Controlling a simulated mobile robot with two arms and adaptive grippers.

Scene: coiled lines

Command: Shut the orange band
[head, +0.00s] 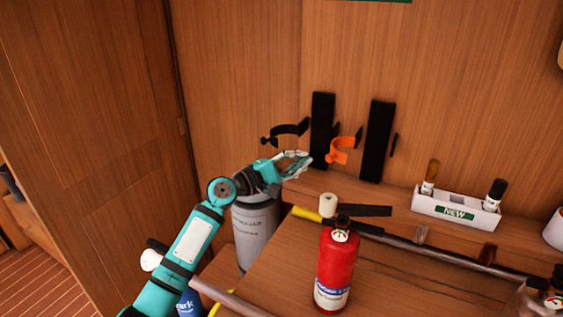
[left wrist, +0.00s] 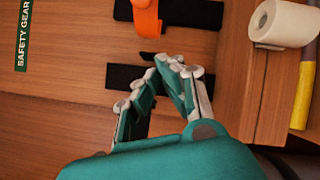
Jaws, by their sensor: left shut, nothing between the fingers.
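The orange band (head: 340,151) is a curved clip on the wood wall between two upright black strips, the left one (head: 322,130) and the right one (head: 377,140). It looks open, with a gap in its curve. Part of the band (left wrist: 146,18) shows at the top of the left wrist view. My left gripper (head: 300,164) is shut and empty, left of and slightly below the band, in front of the left strip's foot. The left gripper's fingers (left wrist: 164,66) are apart from the band in the left wrist view. My right gripper is not in view.
A black band (head: 289,131) sits on the wall left of the strips. A grey cylinder (head: 255,232) stands under my left arm. A red extinguisher (head: 336,270), a white roll (head: 328,205), a long pole (head: 405,243) and a white holder (head: 455,209) occupy the bench.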

